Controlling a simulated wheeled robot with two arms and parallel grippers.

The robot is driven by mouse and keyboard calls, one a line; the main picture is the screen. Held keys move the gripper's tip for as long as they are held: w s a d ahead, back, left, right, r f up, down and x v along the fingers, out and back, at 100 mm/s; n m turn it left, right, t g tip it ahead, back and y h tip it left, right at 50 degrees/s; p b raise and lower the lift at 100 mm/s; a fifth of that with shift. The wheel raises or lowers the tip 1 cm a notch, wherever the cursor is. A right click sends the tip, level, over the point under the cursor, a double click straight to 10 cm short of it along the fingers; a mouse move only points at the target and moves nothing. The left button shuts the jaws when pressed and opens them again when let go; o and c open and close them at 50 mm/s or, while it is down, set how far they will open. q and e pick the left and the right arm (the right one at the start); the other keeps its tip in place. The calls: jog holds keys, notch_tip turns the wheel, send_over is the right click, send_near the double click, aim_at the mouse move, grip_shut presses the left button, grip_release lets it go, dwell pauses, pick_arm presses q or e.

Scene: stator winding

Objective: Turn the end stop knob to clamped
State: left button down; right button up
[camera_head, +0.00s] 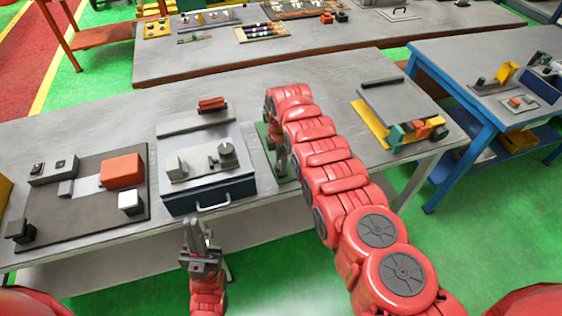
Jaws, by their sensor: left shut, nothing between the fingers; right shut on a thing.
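My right arm reaches over the middle of the near bench, and its gripper (280,162) points down at a narrow green fixture (266,138). The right gripper is shut on a small part there. My own arm hides most of this part and the fixture, so I cannot tell whether it is the end stop knob or how that knob is turned. My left gripper (194,222) is shut and empty, in front of the bench edge, below the drawer handle and apart from everything.
Left of the fixture stands a grey unit (183,203) with a drawer handle (213,207). A dark board (95,222) with a red block (122,171) lies further left. A grey-topped stand (397,101) is on the right. The bench (325,85) is clear behind my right arm.

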grip_shut()
